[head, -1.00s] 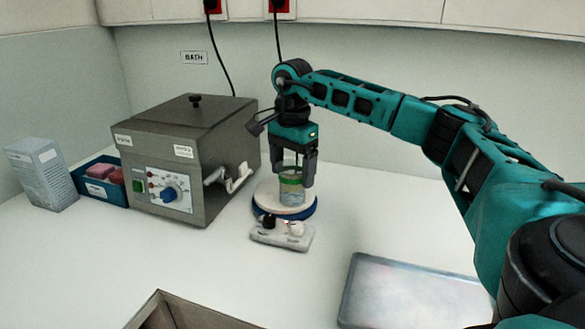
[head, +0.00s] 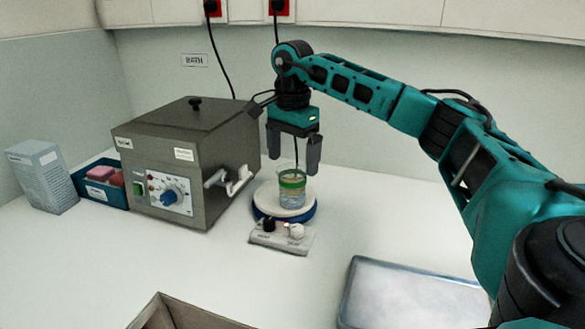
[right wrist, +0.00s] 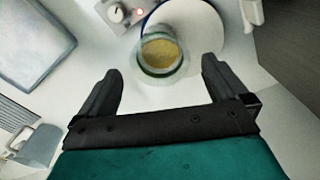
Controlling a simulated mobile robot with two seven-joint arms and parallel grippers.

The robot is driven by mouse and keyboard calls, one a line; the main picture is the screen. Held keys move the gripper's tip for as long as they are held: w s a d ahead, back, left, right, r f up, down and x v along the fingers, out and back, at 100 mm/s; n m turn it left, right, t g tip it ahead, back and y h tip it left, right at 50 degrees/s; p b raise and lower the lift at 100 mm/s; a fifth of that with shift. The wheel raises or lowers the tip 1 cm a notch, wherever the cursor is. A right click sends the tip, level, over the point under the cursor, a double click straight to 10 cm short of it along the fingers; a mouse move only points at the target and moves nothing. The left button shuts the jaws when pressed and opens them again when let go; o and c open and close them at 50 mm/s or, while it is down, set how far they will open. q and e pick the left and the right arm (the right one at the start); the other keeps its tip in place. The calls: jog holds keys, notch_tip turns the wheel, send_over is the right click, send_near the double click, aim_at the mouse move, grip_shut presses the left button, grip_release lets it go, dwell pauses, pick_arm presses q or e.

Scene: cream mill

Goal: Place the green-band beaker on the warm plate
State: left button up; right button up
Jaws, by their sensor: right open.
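The green-band beaker (head: 291,189) stands upright on the pale round top of the warm plate (head: 265,203), with clear walls and some contents. In the right wrist view the beaker (right wrist: 160,54) shows yellowish contents and sits near the edge of the plate's white disc (right wrist: 200,25). My right gripper (head: 293,166) is open and empty, just above the beaker, with its fingers apart from it. In the right wrist view the two fingers (right wrist: 162,82) are spread wide. My left gripper is not in view.
A grey water bath (head: 190,160) with a front tap stands left of the plate. A blue tray (head: 112,193) with pink items and a grey box (head: 42,178) are at far left. A flat metallic tray (head: 410,296) lies front right.

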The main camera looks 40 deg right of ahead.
notch_tip(320, 180, up, 8)
jog(key=shift+p, duration=0.3)
dwell(0.5)
